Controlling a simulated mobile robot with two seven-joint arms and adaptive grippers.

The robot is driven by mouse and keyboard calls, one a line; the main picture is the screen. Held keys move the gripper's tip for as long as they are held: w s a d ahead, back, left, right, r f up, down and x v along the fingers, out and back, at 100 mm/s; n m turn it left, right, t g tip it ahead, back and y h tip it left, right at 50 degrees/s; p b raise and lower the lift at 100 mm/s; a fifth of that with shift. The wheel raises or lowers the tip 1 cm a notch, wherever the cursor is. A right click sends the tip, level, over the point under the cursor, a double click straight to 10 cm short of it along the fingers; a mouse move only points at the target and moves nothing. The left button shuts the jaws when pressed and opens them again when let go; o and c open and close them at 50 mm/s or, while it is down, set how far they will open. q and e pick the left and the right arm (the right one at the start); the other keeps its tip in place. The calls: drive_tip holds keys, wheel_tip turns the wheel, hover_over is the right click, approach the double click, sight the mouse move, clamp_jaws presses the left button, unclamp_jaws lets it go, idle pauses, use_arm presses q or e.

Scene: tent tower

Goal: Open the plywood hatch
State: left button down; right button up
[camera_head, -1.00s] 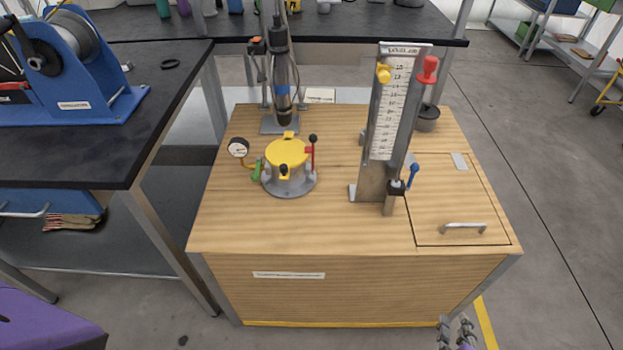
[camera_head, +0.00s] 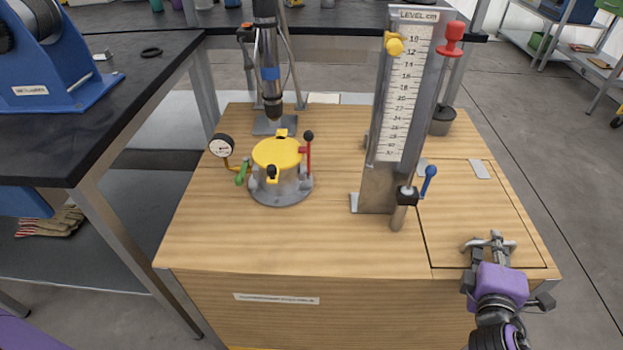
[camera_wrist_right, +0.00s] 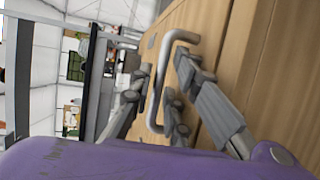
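The plywood hatch (camera_head: 465,205) lies flat and closed at the right of the wooden bench top, its outline a thin dark line. Its metal bar handle (camera_wrist_right: 159,82) shows in the right wrist view, near the hatch's front edge. My right gripper (camera_head: 489,243) is at the handle and largely hides it in the head view. In the right wrist view its fingers (camera_wrist_right: 155,100) are apart, one on each side of the handle bar, with gaps visible.
The level gauge column (camera_head: 400,110) with a blue-handled valve (camera_head: 429,180) stands just left of the hatch. A yellow-lidded pot (camera_head: 280,165) and pressure gauge (camera_head: 222,147) stand further left. A dark weight (camera_head: 442,121) sits behind the hatch.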

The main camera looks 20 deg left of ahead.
drive_tip(key=shift+w, duration=0.35)
clamp_jaws()
